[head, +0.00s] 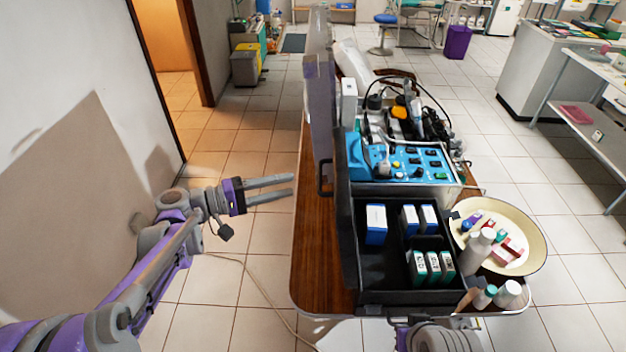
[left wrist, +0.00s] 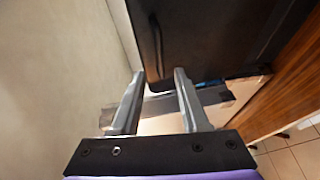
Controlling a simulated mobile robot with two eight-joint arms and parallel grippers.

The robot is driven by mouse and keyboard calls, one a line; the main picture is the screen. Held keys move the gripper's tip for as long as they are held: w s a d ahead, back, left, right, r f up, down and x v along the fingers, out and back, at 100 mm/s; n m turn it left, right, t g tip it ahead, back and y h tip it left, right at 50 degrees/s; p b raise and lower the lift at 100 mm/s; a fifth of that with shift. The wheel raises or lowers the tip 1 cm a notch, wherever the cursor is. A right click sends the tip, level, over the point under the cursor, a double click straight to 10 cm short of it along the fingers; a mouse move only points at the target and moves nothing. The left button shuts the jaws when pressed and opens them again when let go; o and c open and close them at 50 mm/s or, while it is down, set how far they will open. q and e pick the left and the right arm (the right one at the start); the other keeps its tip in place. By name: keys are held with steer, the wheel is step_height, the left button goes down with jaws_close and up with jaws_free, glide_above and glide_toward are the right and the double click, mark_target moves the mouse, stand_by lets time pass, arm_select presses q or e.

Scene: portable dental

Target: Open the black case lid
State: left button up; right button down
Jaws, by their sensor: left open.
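The black case (head: 376,272) sits on the wooden table with its compartments uncovered. Its black lid (head: 344,215) stands roughly upright along the case's left side, seen nearly edge-on, with a handle (head: 323,179) on its outer face. My left gripper (head: 292,185) is open and empty, in the air left of the lid and apart from it, fingers pointing right toward the handle. In the left wrist view a dark panel, apparently the lid (left wrist: 205,40), fills the top beyond the open fingers (left wrist: 158,75). My right gripper's fingers do not show.
Blue-and-white boxes (head: 376,224) and teal-and-white boxes (head: 432,265) stand in the case. A blue device (head: 410,163) with cables is behind it. A round cream tray (head: 535,235) with bottles is at right. The wooden table top (head: 316,260) is bare left of the lid.

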arm_select(q)
steer(key=x, duration=0.7)
steer(key=shift+d+p, duration=0.35)
steer(key=shift+p, duration=0.05)
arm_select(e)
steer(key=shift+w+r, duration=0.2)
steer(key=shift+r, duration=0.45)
arm_select(q)
steer(key=shift+w, duration=0.1)
steer(key=shift+c, duration=0.3)
jaws_close()
